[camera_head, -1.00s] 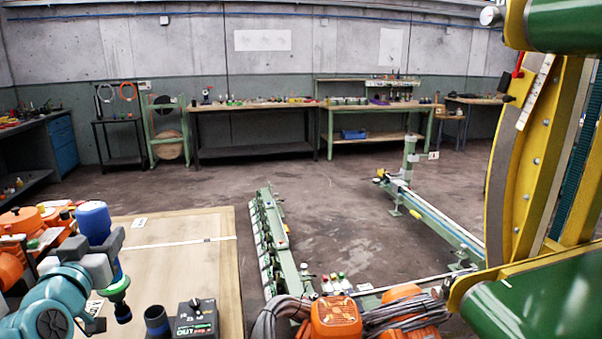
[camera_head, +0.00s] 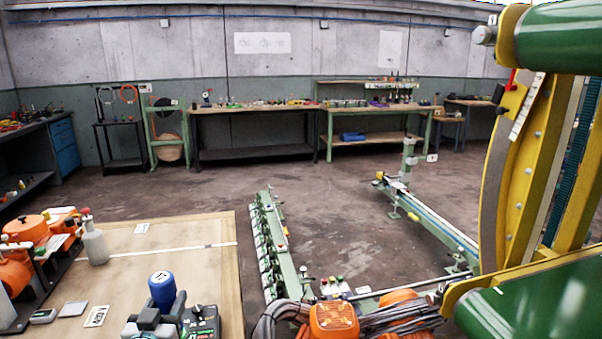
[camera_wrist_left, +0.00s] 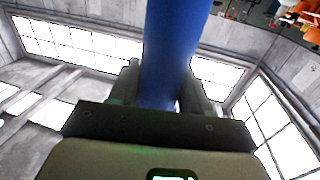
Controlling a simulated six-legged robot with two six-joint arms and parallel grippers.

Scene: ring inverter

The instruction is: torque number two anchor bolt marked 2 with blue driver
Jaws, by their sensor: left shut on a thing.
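The blue driver (camera_head: 162,288) shows at the bottom of the head view, its rounded blue top up. My left gripper (camera_head: 158,318) is shut on it; the grey fingers lie around its lower part. In the left wrist view the blue driver (camera_wrist_left: 172,50) stands between the two fingers of my left gripper (camera_wrist_left: 165,90). The driver's lower end is hidden. No bolt marked 2 can be made out. My right gripper is not in view.
A wooden table (camera_head: 190,262) holds a grey bottle (camera_head: 94,243), orange items at left and a dark box with a knob (camera_head: 200,322). A large yellow and green structure (camera_head: 530,170) stands at right. A green rail (camera_head: 268,240) runs along the floor beyond the table.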

